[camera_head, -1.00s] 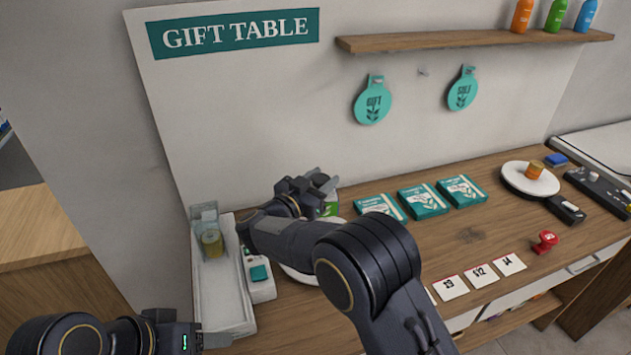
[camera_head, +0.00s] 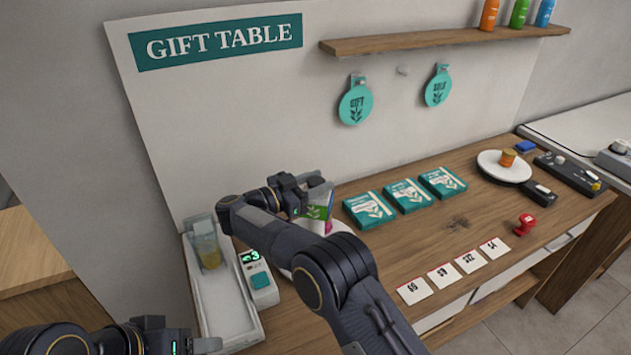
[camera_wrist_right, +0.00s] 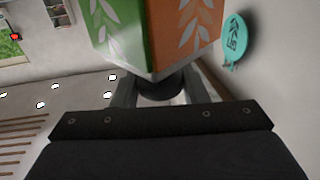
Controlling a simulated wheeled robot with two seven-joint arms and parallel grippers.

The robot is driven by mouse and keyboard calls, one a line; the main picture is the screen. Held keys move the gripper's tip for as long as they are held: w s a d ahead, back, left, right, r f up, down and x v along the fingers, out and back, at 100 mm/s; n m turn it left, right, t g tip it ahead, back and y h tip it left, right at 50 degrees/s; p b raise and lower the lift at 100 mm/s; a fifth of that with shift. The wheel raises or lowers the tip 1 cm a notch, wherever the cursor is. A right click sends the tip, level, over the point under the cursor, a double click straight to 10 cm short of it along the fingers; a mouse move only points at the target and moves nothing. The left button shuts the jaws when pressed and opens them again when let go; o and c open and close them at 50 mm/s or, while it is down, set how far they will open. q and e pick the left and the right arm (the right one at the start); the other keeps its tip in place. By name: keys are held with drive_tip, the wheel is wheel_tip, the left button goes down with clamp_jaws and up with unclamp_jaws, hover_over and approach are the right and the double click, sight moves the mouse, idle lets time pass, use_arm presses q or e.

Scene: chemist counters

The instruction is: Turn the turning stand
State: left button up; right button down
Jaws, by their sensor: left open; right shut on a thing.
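The turning stand (camera_head: 318,212) is a block with leaf-printed coloured faces near the back left of the wooden counter. Its green and pink faces show in the head view. In the right wrist view, green and orange faces (camera_wrist_right: 187,38) show above a dark round neck. My right gripper (camera_head: 306,190) is at the stand, its fingers on either side of that neck (camera_wrist_right: 162,88), shut on it. My right arm hides much of the stand and the white round plate (camera_head: 285,273) below. My left gripper (camera_head: 206,346) is open and empty at the bottom left, partly out of frame.
A white tray (camera_head: 228,310) with a jar and a small scale (camera_head: 258,278) stand left of the stand. Teal boxes (camera_head: 408,195), price cards (camera_head: 446,277) and a red stamp (camera_head: 524,224) lie to the right.

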drive_tip(key=shift+r+m+g+h, duration=0.1)
drive_tip(key=shift+m+g+h, duration=0.35)
drive_tip(key=shift+g, duration=0.25)
drive_tip(key=c, duration=0.9)
unclamp_jaws()
drive_tip(key=shift+s+a, duration=0.15)
drive_tip(key=shift+a, duration=0.1)
drive_tip(key=shift+b+v, duration=0.9)
drive_tip(key=shift+v, duration=2.65)
